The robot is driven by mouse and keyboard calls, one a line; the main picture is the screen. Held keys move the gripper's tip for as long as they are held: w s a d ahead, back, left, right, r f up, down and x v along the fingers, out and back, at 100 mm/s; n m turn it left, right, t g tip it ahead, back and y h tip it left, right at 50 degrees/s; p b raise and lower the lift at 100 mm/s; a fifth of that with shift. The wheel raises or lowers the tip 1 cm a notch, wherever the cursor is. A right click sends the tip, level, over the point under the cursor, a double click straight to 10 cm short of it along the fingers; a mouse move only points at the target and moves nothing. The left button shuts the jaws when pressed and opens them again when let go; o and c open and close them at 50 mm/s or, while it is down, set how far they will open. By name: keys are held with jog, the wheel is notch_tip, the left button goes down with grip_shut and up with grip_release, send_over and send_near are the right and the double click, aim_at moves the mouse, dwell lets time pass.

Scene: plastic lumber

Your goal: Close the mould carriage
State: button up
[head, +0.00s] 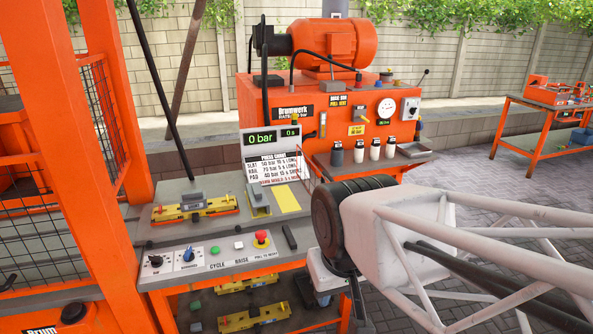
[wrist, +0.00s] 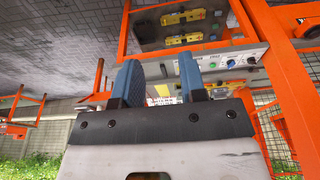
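A yellow mould (head: 195,209) with a grey block on top lies on the grey bench top, left of a display reading 0 bar. I cannot tell for sure which part is the mould carriage; none is clearly recognisable. An orange press frame (head: 50,90) with mesh guards (head: 35,240) stands at the left, with grey plates partly visible behind the mesh. My gripper (wrist: 160,78) shows in the wrist view with two blue fingers apart and nothing held between them. In the head view my arm hangs at the right of the bench, and its fingertips cannot be made out.
The bench front carries a control panel (head: 215,252) with knobs, a green button and a red stop button (head: 261,238). More yellow moulds (head: 253,317) lie on the shelf below. An orange machine (head: 340,120) stands behind. An orange table (head: 548,115) stands far right; paving between is clear.

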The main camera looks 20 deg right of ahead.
jog(key=shift+w+r, duration=0.1)
jog(key=shift+w, duration=0.05)
jog(key=c, duration=0.5)
jog(key=shift+w+r, duration=0.15)
jog(key=shift+w, duration=0.15)
grip_shut()
jog(key=w+d+r+y, duration=0.1)
jog(key=w+d+r, duration=0.15)
jog(key=w, duration=0.85)
jog(key=w+d+r+y, duration=0.1)
jog(key=w+d, duration=0.3)
jog(key=w, duration=0.6)
jog(key=w+d+r+y, duration=0.1)
jog(key=w+d+r, duration=0.15)
jog(key=w, duration=0.85)
jog(key=w+d+f+y, duration=0.1)
jog(key=w+d+f, duration=0.3)
jog(key=w+d, duration=0.4)
jog(key=w+d+f+n+t+y, duration=0.1)
jog(key=w+d+f, duration=0.4)
jog(key=w+d, duration=0.3)
jog(key=w+d+f+t+y, duration=0.1)
jog(key=w+d+f, duration=0.4)
jog(key=w+d, duration=0.4)
jog(key=w, duration=0.3)
jog(key=shift+d, duration=0.1)
